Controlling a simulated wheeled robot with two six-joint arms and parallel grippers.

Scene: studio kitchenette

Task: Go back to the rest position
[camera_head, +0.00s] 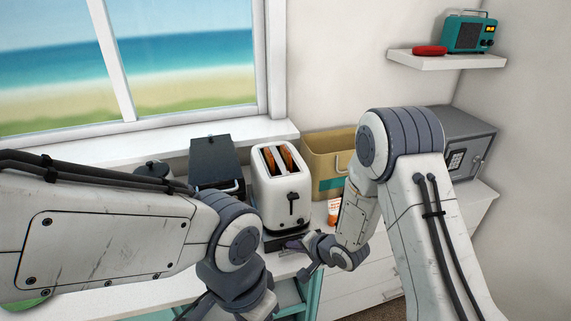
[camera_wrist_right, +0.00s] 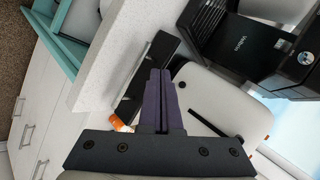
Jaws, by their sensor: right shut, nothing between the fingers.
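My right gripper (camera_head: 293,246) is in front of the white toaster, low near the counter's front edge. In the right wrist view its two purple-grey fingers (camera_wrist_right: 158,93) are together with nothing between them. My left arm comes in from the left across the head view and bends down at its wrist; its fingertips are not visible. The white toaster (camera_head: 277,205) stands on the counter with two browned slices of toast (camera_head: 279,158) in its slots. The toaster also shows in the right wrist view (camera_wrist_right: 225,105), beside the fingers.
A dark grill-like appliance (camera_head: 214,160) stands left of the toaster. A tan bin (camera_head: 325,150) and a small orange-and-white container (camera_head: 334,210) are to its right. A grey safe (camera_head: 465,140) is behind my right arm. A wall shelf (camera_head: 440,61) holds a teal radio (camera_head: 470,34) and red object (camera_head: 430,50).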

